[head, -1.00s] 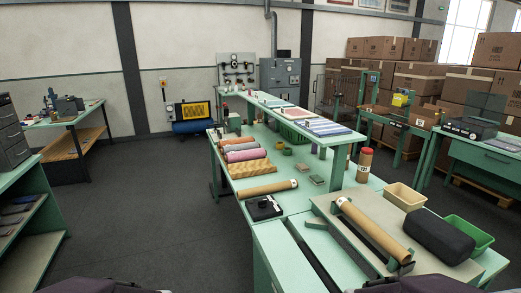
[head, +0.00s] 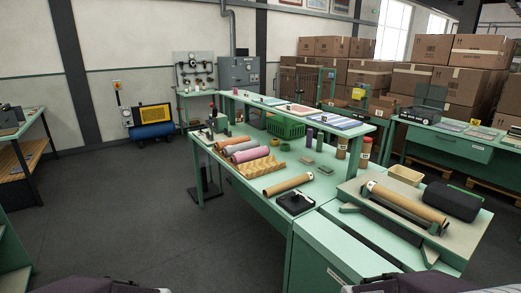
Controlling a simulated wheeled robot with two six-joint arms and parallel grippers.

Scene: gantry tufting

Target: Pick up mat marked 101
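No mark reading 101 can be made out at this size. Flat mats lie on the raised shelf of the green bench: a blue striped one (head: 336,122), a reddish one (head: 298,109) and a bluish one (head: 270,101) further left. Rolled pieces lie on the bench below, among them a pink roll (head: 252,155) and a grey roll (head: 241,147). More flat pieces (head: 480,133) lie on the right-hand table. Neither gripper is in view; only dark parts of my arms show at the bottom edge.
The long green bench (head: 262,197) stands ahead, with a cardboard tube (head: 288,184), a black device (head: 296,203), a green crate (head: 285,126) and a dark case (head: 452,200). Stacked cartons (head: 420,85) fill the back right. Dark floor (head: 130,215) is open at the left.

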